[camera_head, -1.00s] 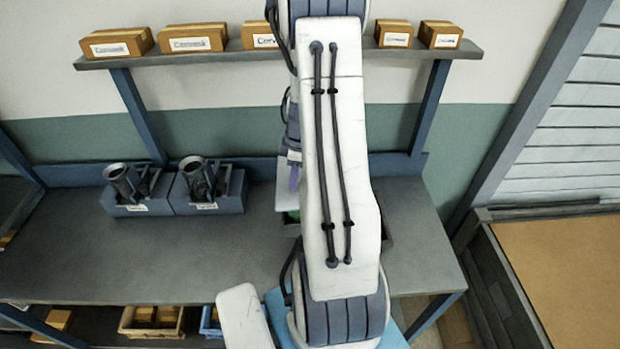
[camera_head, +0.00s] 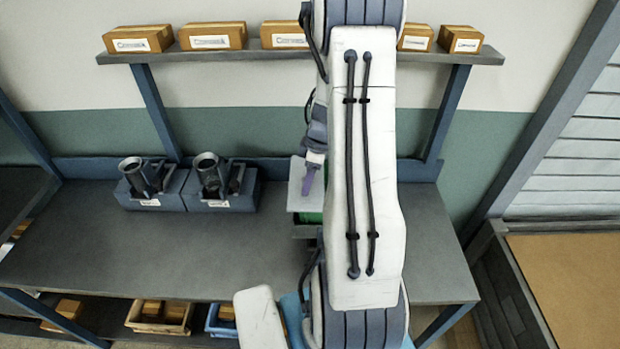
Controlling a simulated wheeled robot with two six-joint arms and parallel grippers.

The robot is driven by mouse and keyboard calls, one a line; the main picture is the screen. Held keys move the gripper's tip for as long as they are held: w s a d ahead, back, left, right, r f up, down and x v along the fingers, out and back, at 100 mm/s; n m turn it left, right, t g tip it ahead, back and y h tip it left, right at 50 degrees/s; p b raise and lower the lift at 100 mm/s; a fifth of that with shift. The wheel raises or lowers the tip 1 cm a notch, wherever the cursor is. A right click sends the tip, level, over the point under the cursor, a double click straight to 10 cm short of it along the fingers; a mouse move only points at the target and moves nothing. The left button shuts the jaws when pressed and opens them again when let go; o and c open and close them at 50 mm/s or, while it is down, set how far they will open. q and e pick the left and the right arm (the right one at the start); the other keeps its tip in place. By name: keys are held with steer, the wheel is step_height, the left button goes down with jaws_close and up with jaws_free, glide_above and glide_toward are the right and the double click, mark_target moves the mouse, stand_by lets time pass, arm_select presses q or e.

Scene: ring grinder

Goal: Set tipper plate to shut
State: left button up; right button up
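A pale grey plate (camera_head: 297,192) with a green part (camera_head: 311,217) below it shows beside my arm, at the back of the bench. I take this to be the tipper plate's machine, the ring grinder. My arm hides most of it, so the plate's angle is hard to tell. My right gripper is not in view.
Two blue-grey bins (camera_head: 152,195) (camera_head: 219,194) with dark metal parts stand at the back left of the bench (camera_head: 170,258). Cardboard boxes (camera_head: 138,39) line the shelf above. The bench's left and middle are clear. A brown-topped platform (camera_head: 575,285) stands at the right.

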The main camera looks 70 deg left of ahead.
arm_select(q)
steer(key=b+v, duration=0.3)
steer(key=v, duration=0.7)
steer(key=shift+r, duration=0.25)
steer(key=shift+w, duration=0.15)
